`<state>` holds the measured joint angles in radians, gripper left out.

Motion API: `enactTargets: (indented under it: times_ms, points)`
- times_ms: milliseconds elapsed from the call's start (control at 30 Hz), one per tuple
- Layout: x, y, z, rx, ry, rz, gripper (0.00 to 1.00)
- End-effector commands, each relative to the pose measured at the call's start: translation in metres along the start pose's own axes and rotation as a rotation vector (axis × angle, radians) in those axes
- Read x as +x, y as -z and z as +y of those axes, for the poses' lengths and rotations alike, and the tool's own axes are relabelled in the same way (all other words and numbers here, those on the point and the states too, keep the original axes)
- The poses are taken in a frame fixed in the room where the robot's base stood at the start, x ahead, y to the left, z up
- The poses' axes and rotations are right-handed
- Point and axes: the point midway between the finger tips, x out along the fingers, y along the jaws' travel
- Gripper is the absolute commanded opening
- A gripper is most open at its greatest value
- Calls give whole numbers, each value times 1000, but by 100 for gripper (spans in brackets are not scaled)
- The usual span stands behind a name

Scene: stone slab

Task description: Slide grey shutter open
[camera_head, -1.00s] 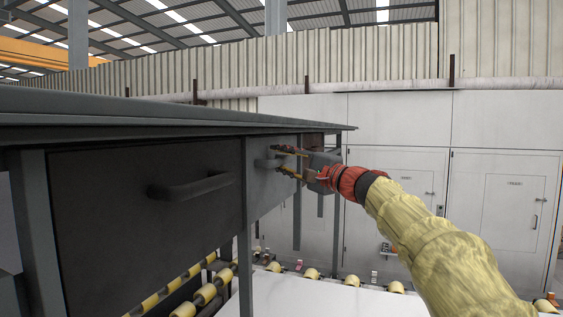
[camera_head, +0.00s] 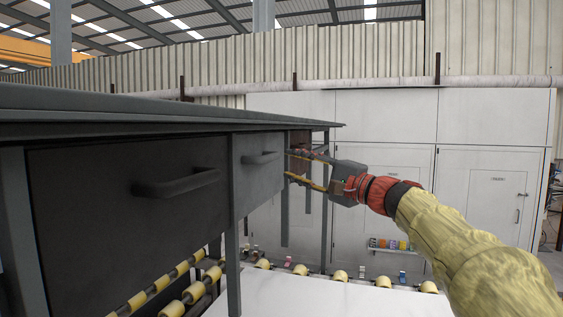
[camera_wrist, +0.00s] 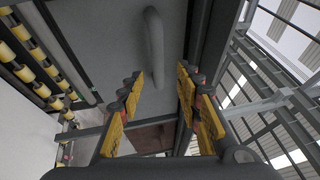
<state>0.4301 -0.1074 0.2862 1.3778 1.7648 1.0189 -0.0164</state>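The grey shutter (camera_head: 246,190) is a flat grey front under the table top, right of a darker front in the head view. Its bar handle (camera_head: 262,158) stands out from it. My gripper (camera_head: 290,165) is just right of the handle, with its yellow fingers spread apart and nothing between them. In the wrist view the grey shutter (camera_wrist: 105,30) fills the upper middle, and its handle (camera_wrist: 154,40) lies beyond the open fingertips (camera_wrist: 160,85), roughly in line with the gap. The handle appears clear of the fingers.
A dark front (camera_head: 110,215) with its own handle (camera_head: 178,184) is at left. The dark table top (camera_head: 150,107) overhangs both fronts. Yellow rollers (camera_head: 200,285) and a white surface (camera_head: 330,300) lie below. White cabinets (camera_head: 380,130) stand behind.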

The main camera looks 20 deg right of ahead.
Motion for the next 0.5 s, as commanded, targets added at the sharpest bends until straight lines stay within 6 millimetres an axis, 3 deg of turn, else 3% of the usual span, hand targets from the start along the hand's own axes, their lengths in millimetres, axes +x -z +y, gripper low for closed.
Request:
enactTargets:
  times_ms: [200,500]
  points:
    - [-21,0,0,0,0,1,35]
    - [-23,0,0,0,0,0,35]
